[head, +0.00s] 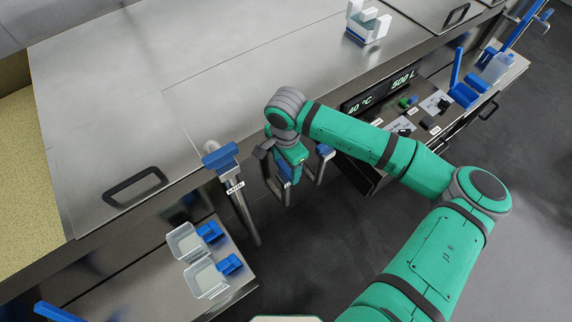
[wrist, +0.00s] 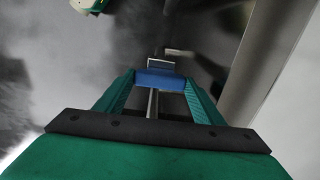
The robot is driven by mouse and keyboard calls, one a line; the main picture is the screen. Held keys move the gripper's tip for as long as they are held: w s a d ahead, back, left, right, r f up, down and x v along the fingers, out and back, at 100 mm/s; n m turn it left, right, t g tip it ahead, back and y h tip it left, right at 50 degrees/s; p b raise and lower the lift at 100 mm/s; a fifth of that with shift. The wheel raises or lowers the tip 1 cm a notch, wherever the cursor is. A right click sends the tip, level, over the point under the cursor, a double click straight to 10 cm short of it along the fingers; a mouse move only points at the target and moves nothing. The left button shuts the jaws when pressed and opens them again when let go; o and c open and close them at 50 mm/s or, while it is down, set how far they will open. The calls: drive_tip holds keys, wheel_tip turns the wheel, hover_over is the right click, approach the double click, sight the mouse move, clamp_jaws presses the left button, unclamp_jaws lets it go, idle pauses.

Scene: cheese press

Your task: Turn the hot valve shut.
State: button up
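A blue valve handle (wrist: 160,79) shows in the wrist view between my two green fingertips, with a thin metal stem below it. My gripper (wrist: 161,84) has its fingers wide apart, one on each side of the handle; whether they touch it I cannot tell. In the head view my gripper (head: 285,175) points down among the pipes at the vat's front, partly hiding this handle. Another blue handle (head: 220,155) tops a labelled pipe to the left, and a further blue handle (head: 324,150) stands just to the right. I cannot read which is the hot valve.
The steel vat top (head: 110,90) lies behind the pipes. A display panel (head: 375,95) and a shelf with small items are at the right. Clear containers (head: 206,279) with blue parts stand on a lower shelf at the left. Dark floor is open in front.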

drive_tip(key=shift+m, duration=0.3)
drive_tip(key=m, duration=0.3)
drive_tip(key=shift+m, duration=0.4)
drive_tip(key=m, duration=0.4)
drive_tip(key=shift+m, duration=0.3)
drive_tip(key=m, duration=0.4)
drive_tip(key=shift+m, duration=2.4)
drive_tip(key=o, duration=0.8)
